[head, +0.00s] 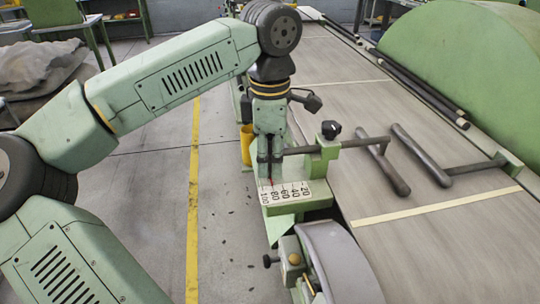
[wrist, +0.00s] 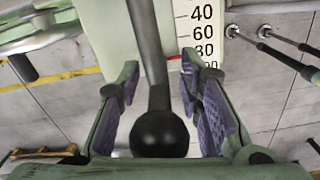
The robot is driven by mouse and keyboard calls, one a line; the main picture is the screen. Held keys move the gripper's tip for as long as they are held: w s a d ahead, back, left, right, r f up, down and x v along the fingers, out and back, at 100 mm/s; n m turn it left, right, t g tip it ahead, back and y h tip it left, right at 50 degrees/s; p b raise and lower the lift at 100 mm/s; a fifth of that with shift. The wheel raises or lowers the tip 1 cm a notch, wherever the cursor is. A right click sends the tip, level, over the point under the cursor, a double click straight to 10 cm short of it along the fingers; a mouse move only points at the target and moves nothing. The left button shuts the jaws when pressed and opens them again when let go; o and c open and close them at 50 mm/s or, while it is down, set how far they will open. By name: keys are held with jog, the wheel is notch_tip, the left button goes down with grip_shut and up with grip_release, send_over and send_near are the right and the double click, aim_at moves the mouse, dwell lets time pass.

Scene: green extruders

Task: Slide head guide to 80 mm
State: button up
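The head guide is a dark horizontal rod (head: 310,149) running through a green block beside the printed scale plate (head: 290,190). In the wrist view its rod (wrist: 150,45) ends in a black ball knob (wrist: 159,134). The scale (wrist: 201,25) shows 40, 60, 80 and a partly hidden 100. My gripper (head: 268,155) points down at the guide's left end. In the wrist view my gripper (wrist: 160,70) has a padded finger on each side of the rod and knob, with visible gaps.
A conveyor table (head: 350,95) with dark bent bars (head: 400,185) lies to the right. A green rounded cover (head: 470,60) stands behind it. A grey wheel (head: 340,265) sits below the scale. Floor with a yellow line (head: 194,170) is open to the left.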

notch_tip(320, 180, up, 12)
jog(key=shift+r, duration=0.1)
dwell(0.5)
